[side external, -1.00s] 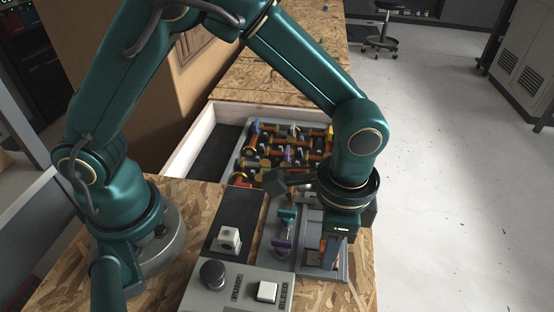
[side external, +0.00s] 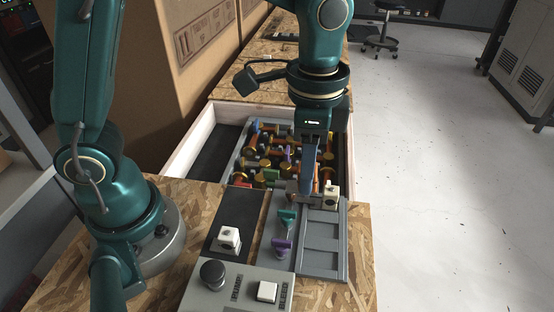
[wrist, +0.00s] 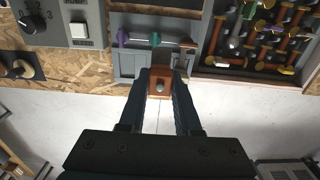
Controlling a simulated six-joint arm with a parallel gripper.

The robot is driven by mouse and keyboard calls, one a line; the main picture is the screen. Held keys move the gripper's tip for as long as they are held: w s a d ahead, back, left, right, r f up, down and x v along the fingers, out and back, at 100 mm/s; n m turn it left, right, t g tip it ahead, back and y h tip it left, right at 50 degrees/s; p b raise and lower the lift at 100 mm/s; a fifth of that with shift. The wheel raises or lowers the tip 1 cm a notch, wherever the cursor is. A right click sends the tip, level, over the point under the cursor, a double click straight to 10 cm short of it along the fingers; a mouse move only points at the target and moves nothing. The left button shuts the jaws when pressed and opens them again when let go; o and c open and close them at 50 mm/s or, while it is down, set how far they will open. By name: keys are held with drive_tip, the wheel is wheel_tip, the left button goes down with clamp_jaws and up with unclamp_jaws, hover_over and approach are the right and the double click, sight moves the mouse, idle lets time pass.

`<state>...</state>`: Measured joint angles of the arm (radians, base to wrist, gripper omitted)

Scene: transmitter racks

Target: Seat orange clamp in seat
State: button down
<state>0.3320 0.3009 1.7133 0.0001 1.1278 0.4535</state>
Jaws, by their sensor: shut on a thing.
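The orange clamp (wrist: 160,82), a brown-orange block with a grey round bolt, sits between my gripper's fingertips (wrist: 160,92) in the wrist view. My gripper (side external: 306,188) is shut on it at the far end of the grey seat rack (side external: 322,242). In the side view the fingers mostly hide the clamp. The rack's near recesses look empty. It also shows in the wrist view (wrist: 128,66), just beyond the clamp. I cannot tell whether the clamp touches the rack.
Teal (side external: 287,216) and purple (side external: 281,244) handles stand left of the recesses. A walled bin (side external: 200,142) with several coloured fittings lies beyond. A control panel (side external: 238,286) is in front.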

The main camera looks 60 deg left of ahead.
drive_tip(key=a+r, duration=0.2)
drive_tip(key=a, duration=0.1)
hover_over(323, 261)
wheel_tip(323, 261, down, 3)
drive_tip(key=shift+w+d+g+y, duration=0.15)
drive_tip(key=shift+w+g+y, duration=0.05)
drive_tip(key=shift+g+y, duration=0.2)
drive_tip(key=shift+f, duration=2.9)
drive_tip(key=shift+f, duration=1.1)
drive_tip(key=c, duration=0.5)
unclamp_jaws()
